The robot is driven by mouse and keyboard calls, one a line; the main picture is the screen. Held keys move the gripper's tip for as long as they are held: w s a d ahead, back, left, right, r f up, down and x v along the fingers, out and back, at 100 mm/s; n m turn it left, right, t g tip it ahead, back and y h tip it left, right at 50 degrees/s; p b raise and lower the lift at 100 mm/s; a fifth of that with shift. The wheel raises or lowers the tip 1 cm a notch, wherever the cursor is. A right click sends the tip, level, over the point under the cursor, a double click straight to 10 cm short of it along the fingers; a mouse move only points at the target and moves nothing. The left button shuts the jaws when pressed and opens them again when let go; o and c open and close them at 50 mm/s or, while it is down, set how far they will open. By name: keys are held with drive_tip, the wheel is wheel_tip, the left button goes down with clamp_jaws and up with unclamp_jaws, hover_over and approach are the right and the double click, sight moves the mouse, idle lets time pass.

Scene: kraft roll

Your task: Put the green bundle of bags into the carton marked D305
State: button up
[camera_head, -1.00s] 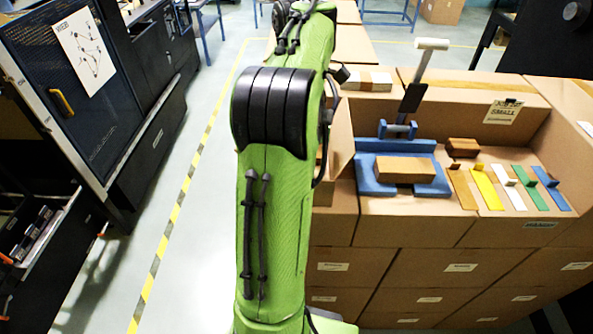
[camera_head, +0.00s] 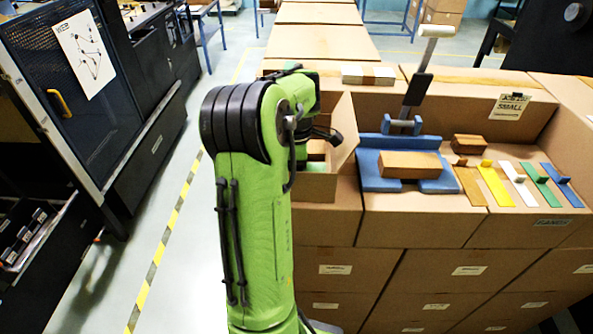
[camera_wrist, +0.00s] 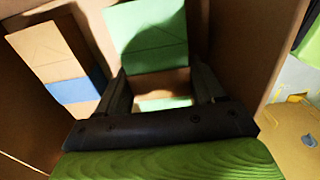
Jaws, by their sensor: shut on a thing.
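In the wrist view, the green bundle of bags (camera_wrist: 145,35) has a brown band around its middle. My gripper (camera_wrist: 162,90) is shut on it at the band, with one dark finger on either side. The bundle is inside or over an open carton (camera_wrist: 235,40) whose brown walls surround it. In the head view, the carton (camera_head: 318,186) stands just right of my arm with a flap raised, and a little light green shows inside. I cannot read a D305 mark.
A brown bundle with a blue band (camera_wrist: 73,90) lies left of the green one. Right of the carton are a blue fixture (camera_head: 372,178) holding a brown block (camera_head: 410,164) and several coloured strips (camera_head: 495,185). A black cabinet (camera_head: 85,85) stands left, across clear floor.

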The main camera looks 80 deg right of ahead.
drive_tip(key=shift+a+f, duration=0.1)
drive_tip(key=shift+f, duration=0.05)
drive_tip(key=o, duration=1)
wheel_tip(320, 180, up, 13)
drive_tip(key=p, duration=0.3)
drive_tip(key=shift+f, duration=0.2)
drive_tip(key=shift+f, duration=0.1)
